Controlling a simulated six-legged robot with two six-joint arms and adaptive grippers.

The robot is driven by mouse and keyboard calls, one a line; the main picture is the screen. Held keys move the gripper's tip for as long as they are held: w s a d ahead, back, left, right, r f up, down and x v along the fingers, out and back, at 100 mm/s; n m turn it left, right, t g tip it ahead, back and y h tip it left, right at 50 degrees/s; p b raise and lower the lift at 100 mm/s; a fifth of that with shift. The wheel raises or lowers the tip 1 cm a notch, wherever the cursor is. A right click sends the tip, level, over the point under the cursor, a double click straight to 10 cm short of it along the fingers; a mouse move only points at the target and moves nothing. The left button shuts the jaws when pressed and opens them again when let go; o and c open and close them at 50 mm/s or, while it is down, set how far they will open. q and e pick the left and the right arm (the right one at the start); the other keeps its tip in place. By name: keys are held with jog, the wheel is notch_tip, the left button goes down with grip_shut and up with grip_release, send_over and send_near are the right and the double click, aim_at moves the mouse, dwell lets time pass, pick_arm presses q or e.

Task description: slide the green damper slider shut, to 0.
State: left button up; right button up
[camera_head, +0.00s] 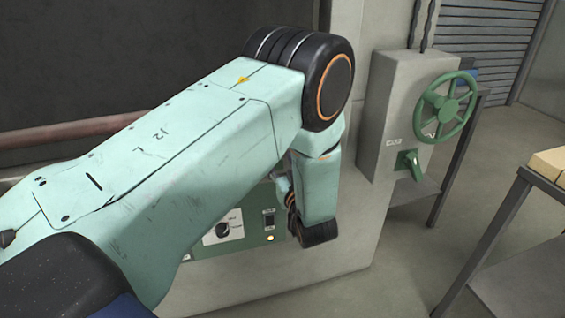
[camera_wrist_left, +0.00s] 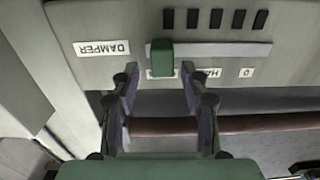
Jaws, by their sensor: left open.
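The green damper slider (camera_wrist_left: 162,58) stands at the left end of its slot (camera_wrist_left: 225,50) in the left wrist view. A label reading 0 (camera_wrist_left: 246,72) is near the slot's other end, at the right. An upside-down DAMPER label (camera_wrist_left: 102,48) is left of the slider. My left gripper (camera_wrist_left: 159,73) is open, its two fingers either side of the slider's lower end in the picture. I cannot tell whether they touch it. The head view does not clearly show the slider or these fingers, as my left arm blocks much of the view. My right gripper is not in view.
Several dark vent slits (camera_wrist_left: 215,18) lie above the slot. In the head view, a green panel with a black knob (camera_head: 223,229) is below my arm.

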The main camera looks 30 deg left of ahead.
pick_arm(q)
jog(key=shift+a, duration=0.55)
jog(key=shift+w+d, duration=0.2)
jog(key=shift+d, duration=0.1)
jog(key=c, duration=0.4)
jog(key=shift+s+a, duration=0.15)
jog(key=shift+a, duration=0.05)
jog(key=c, duration=0.5)
jog(key=shift+d, duration=0.1)
grip_shut()
